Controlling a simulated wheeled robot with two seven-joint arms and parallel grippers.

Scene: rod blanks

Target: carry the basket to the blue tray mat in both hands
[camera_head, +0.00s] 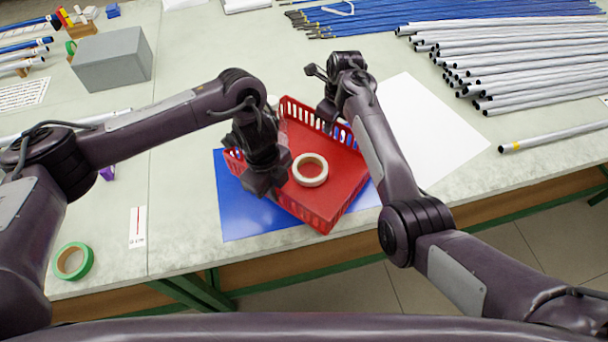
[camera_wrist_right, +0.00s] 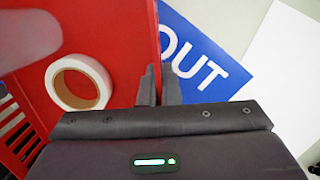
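The red basket (camera_head: 335,188) has slotted walls and sits askew over the blue tray mat (camera_head: 236,211), which shows at its left and front. I cannot tell whether it touches the mat. A cream tape ring (camera_head: 310,170) lies inside. My left gripper (camera_head: 264,178) is at the basket's left wall; its fingers are hidden. My right gripper (camera_head: 328,110) is at the far right wall. In the right wrist view, its fingers (camera_wrist_right: 159,86) are close together with the basket's (camera_wrist_right: 110,30) wall edge between them. The mat's letters "OUT" (camera_wrist_right: 195,65) show beside it.
A white sheet (camera_head: 425,125) lies right of the basket. Grey rods (camera_head: 520,70) and blue rods (camera_head: 400,20) lie at the back right. A grey box (camera_head: 112,60) stands at the back left. A green tape ring (camera_head: 73,261) is near the front left edge.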

